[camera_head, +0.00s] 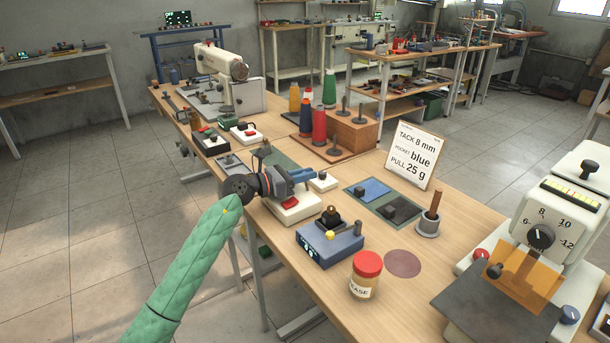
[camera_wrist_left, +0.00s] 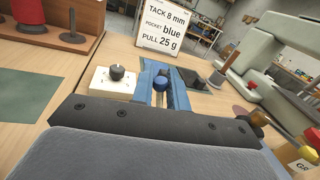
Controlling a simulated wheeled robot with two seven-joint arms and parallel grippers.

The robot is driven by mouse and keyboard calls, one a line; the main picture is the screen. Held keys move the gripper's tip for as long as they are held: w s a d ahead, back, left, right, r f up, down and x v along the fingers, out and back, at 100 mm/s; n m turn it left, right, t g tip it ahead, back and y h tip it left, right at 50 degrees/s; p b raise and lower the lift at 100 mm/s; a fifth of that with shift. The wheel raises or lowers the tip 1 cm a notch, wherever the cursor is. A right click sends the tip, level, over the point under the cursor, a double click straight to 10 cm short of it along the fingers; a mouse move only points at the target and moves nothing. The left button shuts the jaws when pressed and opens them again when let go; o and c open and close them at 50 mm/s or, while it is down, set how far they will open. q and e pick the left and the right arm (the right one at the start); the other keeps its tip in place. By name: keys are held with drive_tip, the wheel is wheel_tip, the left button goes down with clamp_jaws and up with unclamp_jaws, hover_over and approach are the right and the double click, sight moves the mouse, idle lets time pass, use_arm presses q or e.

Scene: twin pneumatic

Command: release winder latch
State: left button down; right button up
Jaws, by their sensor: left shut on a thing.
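My left gripper (camera_head: 304,175) reaches in from the left over the bench, its arm in a green quilted sleeve. Its blue fingers show in the left wrist view (camera_wrist_left: 163,88), shut on a small dark blue round knob (camera_wrist_left: 160,83). I cannot tell what the knob belongs to. A white block (camera_head: 325,183) with a dark knob stands by the fingertips; it also shows left of the fingers in the left wrist view (camera_wrist_left: 102,84). A white-based device with a red button (camera_head: 293,208) lies under the gripper, partly hidden. I cannot tell which device is the winder. My right gripper is not in view.
A blue-grey box (camera_head: 330,247) with knobs and a red-lidded jar (camera_head: 365,275) stand nearer the front edge. A pad with blue and dark squares (camera_head: 385,203), a sign (camera_head: 411,155) and thread spools (camera_head: 319,127) lie beyond. A large dial machine (camera_head: 545,245) stands at right.

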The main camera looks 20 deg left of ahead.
use_arm(q)
drive_tip(key=shift+s+d+m+b, duration=0.2)
drive_tip(key=shift+m+b, duration=0.2)
drive_tip(key=shift+m, duration=0.2)
drive_tip(key=shift+s+d+m+b, duration=0.15)
drive_tip(key=shift+m+b, duration=0.25)
drive_tip(key=shift+m, duration=0.2)
drive_tip(key=shift+s+d+r+m+y, duration=0.15)
drive_tip(key=shift+d+m+y, duration=0.1)
drive_tip(key=shift+m+y, duration=0.25)
drive_tip(key=c, duration=1.4)
unclamp_jaws()
drive_tip(key=v, duration=0.3)
drive_tip(key=b+v, duration=0.1)
drive_tip(key=v, duration=0.2)
drive_tip(key=shift+s+a, duration=0.1)
drive_tip(key=shift+a, duration=0.15)
drive_tip(key=shift+s+a, duration=0.4)
drive_tip(key=shift+a, duration=0.05)
